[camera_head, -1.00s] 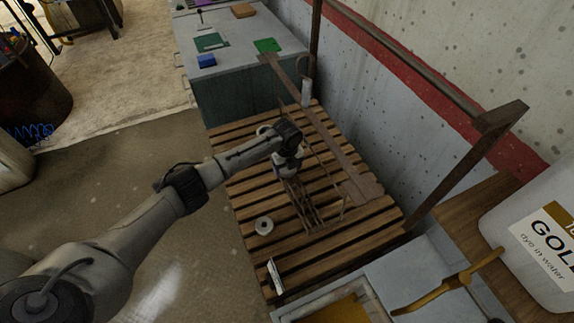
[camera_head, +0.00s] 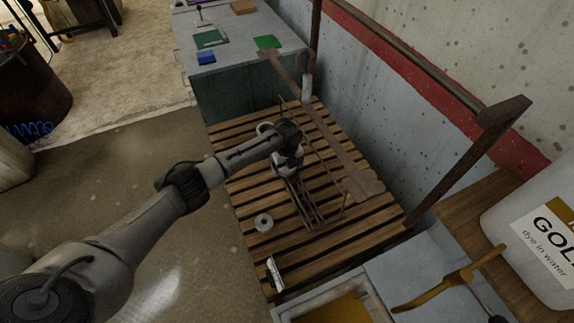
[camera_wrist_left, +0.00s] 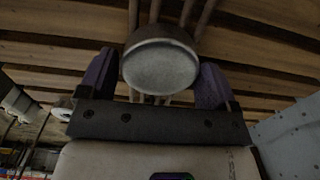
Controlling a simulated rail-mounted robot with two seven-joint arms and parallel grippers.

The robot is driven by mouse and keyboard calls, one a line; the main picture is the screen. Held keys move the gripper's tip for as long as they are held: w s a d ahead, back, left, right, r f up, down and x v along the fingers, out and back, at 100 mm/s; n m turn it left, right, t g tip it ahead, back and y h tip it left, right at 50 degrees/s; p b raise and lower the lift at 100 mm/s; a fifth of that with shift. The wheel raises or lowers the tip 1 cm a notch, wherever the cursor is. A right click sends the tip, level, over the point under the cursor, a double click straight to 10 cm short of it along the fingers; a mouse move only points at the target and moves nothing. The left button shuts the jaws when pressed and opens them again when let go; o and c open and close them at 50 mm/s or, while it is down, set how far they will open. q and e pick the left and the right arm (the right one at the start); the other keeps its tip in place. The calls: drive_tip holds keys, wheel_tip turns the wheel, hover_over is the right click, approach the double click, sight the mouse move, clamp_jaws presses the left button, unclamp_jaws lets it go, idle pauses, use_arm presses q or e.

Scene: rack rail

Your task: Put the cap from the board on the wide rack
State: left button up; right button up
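A round grey metal cap (camera_wrist_left: 160,66) sits between the two purple fingers of my left gripper (camera_wrist_left: 158,80) in the left wrist view. The fingers flank it closely on both sides, and it appears held. In the head view the left gripper (camera_head: 287,170) points down over the far end of a rack of thin brown rods (camera_head: 308,205). The cap is hidden there by the wrist. The rods also show behind the cap in the left wrist view (camera_wrist_left: 187,14); I cannot tell if the cap touches them. A long brown board (camera_head: 345,160) lies right of the rack. My right gripper is out of view.
The rack stands on a slatted wooden pallet (camera_head: 245,188). A pale ring-shaped item (camera_head: 264,222) and a small white labelled item (camera_head: 274,272) lie on its near left part. A metal frame (camera_head: 465,165) rises along the right. A grey bench (camera_head: 240,70) stands beyond.

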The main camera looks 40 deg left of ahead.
use_arm(q)
drive_tip(key=shift+o, duration=1.3)
drive_tip(key=shift+r, duration=0.1)
